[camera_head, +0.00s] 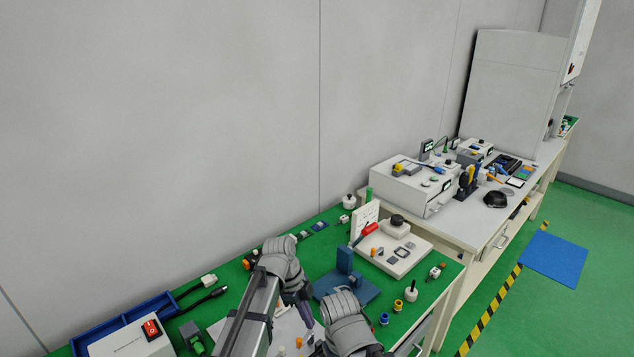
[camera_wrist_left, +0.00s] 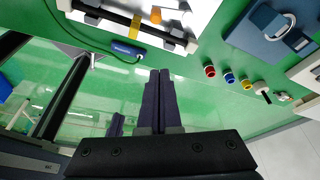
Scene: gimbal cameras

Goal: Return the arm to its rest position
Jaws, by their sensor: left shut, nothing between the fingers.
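My left gripper (camera_head: 307,316) shows in the head view beside the grey arm joints, over the front of the green-topped bench (camera_head: 230,272). Its dark purple fingers point down and are partly hidden by my arm. In the left wrist view the two fingers of the left gripper (camera_wrist_left: 160,74) lie side by side, shut and empty. The green surface shows beyond their tips.
A blue stand (camera_head: 345,262) is close to the right of my arm. A white board (camera_head: 400,262), small coloured rings and a blue tray (camera_head: 95,336) with a white switch box (camera_head: 130,340) share the bench. A white bench (camera_head: 450,232) with instruments stands beyond. The wall is behind.

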